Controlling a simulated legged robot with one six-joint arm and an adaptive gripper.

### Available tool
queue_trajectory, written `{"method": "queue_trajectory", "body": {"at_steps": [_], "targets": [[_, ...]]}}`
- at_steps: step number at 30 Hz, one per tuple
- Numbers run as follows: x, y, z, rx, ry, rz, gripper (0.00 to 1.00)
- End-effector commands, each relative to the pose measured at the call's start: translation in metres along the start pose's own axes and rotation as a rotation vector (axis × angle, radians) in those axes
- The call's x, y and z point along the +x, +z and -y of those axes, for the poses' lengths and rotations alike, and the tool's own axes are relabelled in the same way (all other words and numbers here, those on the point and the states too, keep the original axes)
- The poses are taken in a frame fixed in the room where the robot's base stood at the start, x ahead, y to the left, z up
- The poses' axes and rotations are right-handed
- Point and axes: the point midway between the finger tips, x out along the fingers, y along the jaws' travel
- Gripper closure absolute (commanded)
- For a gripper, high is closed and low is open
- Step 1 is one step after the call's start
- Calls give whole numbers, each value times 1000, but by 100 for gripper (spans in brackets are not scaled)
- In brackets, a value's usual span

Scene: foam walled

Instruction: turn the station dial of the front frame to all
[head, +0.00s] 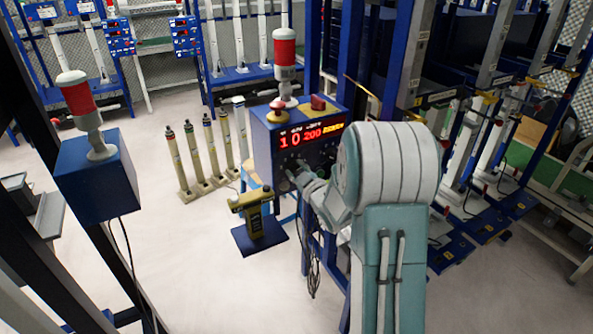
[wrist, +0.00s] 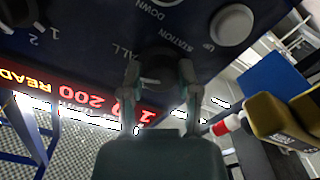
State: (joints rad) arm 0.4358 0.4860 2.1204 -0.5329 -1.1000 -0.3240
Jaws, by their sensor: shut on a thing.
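The front frame's blue control box (head: 262,150) stands at centre in the head view, with a lit red display (head: 310,132). In the wrist view the panel (wrist: 95,35) appears turned over, and the dark round station dial (wrist: 158,62) sits by the words STATION and ALL. My gripper (wrist: 160,76) has one finger on each side of the dial and is shut on it. In the head view my gripper (head: 298,172) is at the panel's lower part, and the dial is hidden there. I cannot tell which mark the dial points to.
A white button (wrist: 232,25) is close beside the dial, near the word UP. Another dark knob (wrist: 18,12) is at the panel's left. A yellow tool (head: 254,222) stands on a blue plate below the box. A red lamp (head: 285,47) rises above the box.

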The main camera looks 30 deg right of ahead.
Motion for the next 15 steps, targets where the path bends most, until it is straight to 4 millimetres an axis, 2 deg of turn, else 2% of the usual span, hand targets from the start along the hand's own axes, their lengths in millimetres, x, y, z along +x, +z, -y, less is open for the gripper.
{"method": "queue_trajectory", "body": {"at_steps": [7, 15], "targets": [[0, 2, 3, 118, -6, 6, 100], [0, 2, 3, 164, -6, 7, 100]]}}
